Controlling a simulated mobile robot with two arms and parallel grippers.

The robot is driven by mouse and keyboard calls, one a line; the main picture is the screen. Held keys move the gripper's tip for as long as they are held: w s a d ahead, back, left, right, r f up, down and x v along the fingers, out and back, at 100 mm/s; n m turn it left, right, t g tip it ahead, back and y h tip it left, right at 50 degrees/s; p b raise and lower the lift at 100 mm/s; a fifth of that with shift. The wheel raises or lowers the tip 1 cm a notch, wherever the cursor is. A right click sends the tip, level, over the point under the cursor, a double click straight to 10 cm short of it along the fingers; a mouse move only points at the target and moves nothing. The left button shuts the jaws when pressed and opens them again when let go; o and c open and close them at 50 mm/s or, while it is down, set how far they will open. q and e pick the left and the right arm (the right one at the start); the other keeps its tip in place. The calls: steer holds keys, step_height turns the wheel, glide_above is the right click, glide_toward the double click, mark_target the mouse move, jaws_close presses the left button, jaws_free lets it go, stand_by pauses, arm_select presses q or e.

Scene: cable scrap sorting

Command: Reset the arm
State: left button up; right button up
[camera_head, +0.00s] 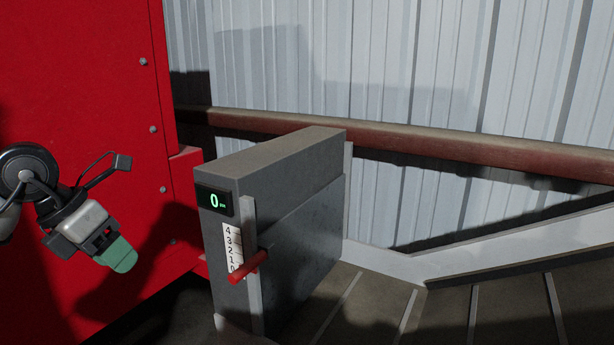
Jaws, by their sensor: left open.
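My left gripper (112,250) is in the head view at the lower left, in front of a red panel. It has green finger pads, is open, and nothing shows between its fingers. It is left of a grey box-shaped unit (300,225) and apart from it. The unit has a small display (214,200) with a green "0", a white scale (232,250) numbered 4 down to 0, and a red lever (248,266) at the low end of the scale, near 0. My right gripper is not in view.
A large red panel (75,90) with bolts fills the left side. A brown-red rail (420,142) runs along the corrugated grey wall (400,60) behind the unit. A slatted grey surface (380,310) with a pale metal edge (500,250) lies at the lower right and is empty.

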arm_select(q)
steer(key=s+d+f+n+t+h, duration=0.1)
steer(key=s+d+n+h, duration=0.2)
steer(key=d+h, duration=1.5)
steer(key=a+f+n+t+y, duration=0.6)
steer(key=f+n+y, duration=0.4)
steer(key=n, duration=0.6)
steer(key=a+f+n+t+y, duration=0.3)
steer(key=f+n+t+y, duration=0.5)
steer(key=n+y, duration=0.6)
steer(key=s+f+n+g+h, duration=0.1)
steer(key=s+f+n+g, duration=0.2)
steer(key=s+f+g, duration=0.65)
steer(key=s+f+n+g+h, duration=0.1)
steer(key=s+f+n+g, duration=0.5)
steer(key=s, duration=0.6)
step_height(320, 180, down, 26)
steer(key=m, duration=0.2)
steer(key=s+a+f+g, duration=0.1)
steer(key=s+a+f, duration=0.2)
steer(key=s+f, duration=1.4)
steer(key=shift+a+m, duration=0.2)
steer(key=shift+m, duration=0.1)
